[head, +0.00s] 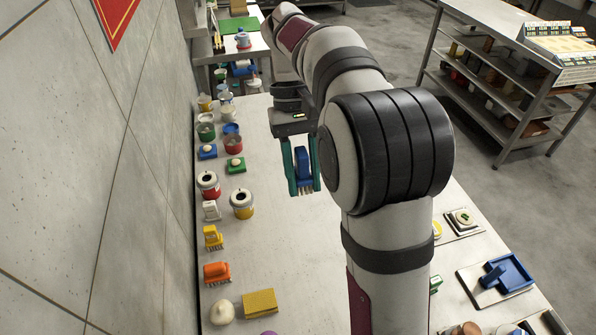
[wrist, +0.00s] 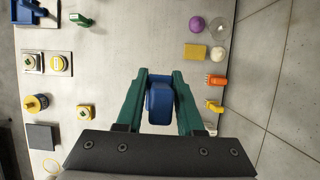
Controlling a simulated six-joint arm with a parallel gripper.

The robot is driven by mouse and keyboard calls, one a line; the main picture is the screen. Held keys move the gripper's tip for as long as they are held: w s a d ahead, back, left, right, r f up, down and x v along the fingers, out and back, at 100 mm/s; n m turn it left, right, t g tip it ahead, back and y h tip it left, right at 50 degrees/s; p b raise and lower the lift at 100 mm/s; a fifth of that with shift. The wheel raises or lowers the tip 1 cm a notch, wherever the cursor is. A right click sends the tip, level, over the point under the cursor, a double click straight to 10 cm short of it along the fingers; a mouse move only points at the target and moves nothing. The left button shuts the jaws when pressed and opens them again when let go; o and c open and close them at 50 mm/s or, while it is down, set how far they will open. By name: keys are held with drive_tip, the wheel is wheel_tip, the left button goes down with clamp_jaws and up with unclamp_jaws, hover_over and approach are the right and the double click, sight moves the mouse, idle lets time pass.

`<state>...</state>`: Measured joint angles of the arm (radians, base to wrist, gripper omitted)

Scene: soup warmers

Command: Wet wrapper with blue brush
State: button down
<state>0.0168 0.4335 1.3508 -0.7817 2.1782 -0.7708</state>
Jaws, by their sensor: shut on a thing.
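My gripper (head: 304,188) is shut on a blue brush (head: 304,168), held between its green fingers above the pale table. Bristles show at the brush's lower end in the head view. In the wrist view the brush (wrist: 158,104) sits between the fingers (wrist: 160,74). A round pale piece with a green centre, which looks like the wrapper (head: 463,217), lies on a square board at the right. I cannot tell which is the task's wrapper.
A blue tray (head: 516,270) is at the right front. The table beneath my gripper is clear.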

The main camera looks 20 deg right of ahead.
drive_tip(key=d+f+h, duration=0.2)
drive_tip(key=d+f, duration=0.4)
drive_tip(key=d, duration=0.5)
drive_tip(key=s+d+f+m+h, duration=0.1)
drive_tip(key=d+f+h, duration=0.1)
drive_tip(key=d+f, duration=0.4)
drive_tip(key=s+d+f+h, duration=0.1)
drive_tip(key=d+f, duration=0.6)
drive_tip(key=d, duration=1)
drive_tip(key=shift+d+h, duration=0.1)
drive_tip(key=shift+h, duration=0.5)
drive_tip(key=shift+w+f, duration=0.1)
drive_tip(key=shift+f, duration=2.6)
drive_tip(key=shift+f, duration=0.6)
wheel_tip(320, 180, up, 7)
drive_tip(key=shift+r, duration=0.15)
